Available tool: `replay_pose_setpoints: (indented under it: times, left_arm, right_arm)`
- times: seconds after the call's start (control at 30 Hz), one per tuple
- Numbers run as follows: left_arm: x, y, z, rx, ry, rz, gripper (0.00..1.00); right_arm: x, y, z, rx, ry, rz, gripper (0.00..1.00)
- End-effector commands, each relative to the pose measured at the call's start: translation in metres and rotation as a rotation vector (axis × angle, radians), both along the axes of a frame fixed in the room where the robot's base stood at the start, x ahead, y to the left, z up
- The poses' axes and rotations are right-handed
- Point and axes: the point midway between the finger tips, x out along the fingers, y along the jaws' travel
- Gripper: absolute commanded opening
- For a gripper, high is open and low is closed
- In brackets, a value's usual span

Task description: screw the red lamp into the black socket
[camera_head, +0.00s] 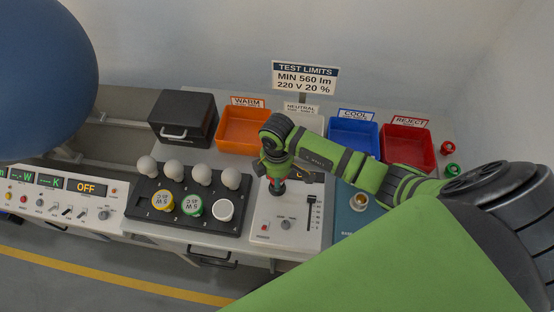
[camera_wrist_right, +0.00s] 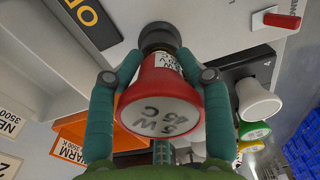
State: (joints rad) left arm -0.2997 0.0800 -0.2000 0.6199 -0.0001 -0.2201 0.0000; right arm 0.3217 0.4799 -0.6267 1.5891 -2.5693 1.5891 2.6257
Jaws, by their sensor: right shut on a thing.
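The red lamp (camera_wrist_right: 160,95) is between the two fingers of my right gripper (camera_wrist_right: 160,90) in the right wrist view. Its flared end, marked "5 W 45 C", faces the camera. The black socket (camera_wrist_right: 160,37) is directly beyond the lamp's narrow end. The two look in line, but the lamp hides how far it is seated. In the head view my right gripper (camera_head: 276,168) points down over the socket (camera_head: 278,188) on the white test panel. Only a little of the red lamp shows there. My left gripper is not in view.
Left of the panel, a black rack (camera_head: 150,206) holds yellow, green and white lamps and several white bulbs. Behind are a black box (camera_head: 183,118) and orange (camera_head: 243,143), blue (camera_head: 353,148) and red (camera_head: 405,158) bins. A slider (camera_head: 312,200) stands right of the socket.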

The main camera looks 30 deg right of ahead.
Motion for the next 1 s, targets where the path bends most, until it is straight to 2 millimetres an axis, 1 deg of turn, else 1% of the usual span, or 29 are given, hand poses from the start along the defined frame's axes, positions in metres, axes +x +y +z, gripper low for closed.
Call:
replay_pose_setpoints:
  times: [0.1, 0.23, 0.4, 0.63, 0.67, 0.7, 0.73, 1.0]
  left_arm:
    - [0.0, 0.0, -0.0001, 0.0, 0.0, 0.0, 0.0]
    - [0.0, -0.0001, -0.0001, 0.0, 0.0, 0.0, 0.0]
    - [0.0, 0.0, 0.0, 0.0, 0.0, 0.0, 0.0]
    - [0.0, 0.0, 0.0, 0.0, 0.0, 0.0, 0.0]
    - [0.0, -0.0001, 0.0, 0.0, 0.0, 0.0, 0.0]
    - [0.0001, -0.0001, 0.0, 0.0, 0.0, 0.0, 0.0]
    - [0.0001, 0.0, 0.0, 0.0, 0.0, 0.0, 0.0]
    - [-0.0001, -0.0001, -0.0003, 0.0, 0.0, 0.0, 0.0]
  right_arm:
    - [0.0018, 0.002, 0.0018, 0.005, -0.005, -0.222, 0.14]
    - [0.002, 0.0019, 0.0019, 0.005, -0.004, -0.465, 0.14]
    - [0.0032, 0.0018, 0.0027, 0.005, -0.007, -0.553, 0.14]
    - [0.0039, 0.0002, 0.0033, 0.001, -0.01, -0.559, 0.14]
    - [0.004, 0.0001, 0.0033, 0.001, -0.01, -0.559, 0.5]
    - [0.004, 0.0002, 0.0034, 0.002, -0.011, -0.558, 0.66]
    - [0.0039, 0.0002, 0.0032, 0.001, -0.01, -0.558, 0.68]
    - [0.0022, -0.0001, 0.0012, -0.001, -0.006, -0.556, 0.68]
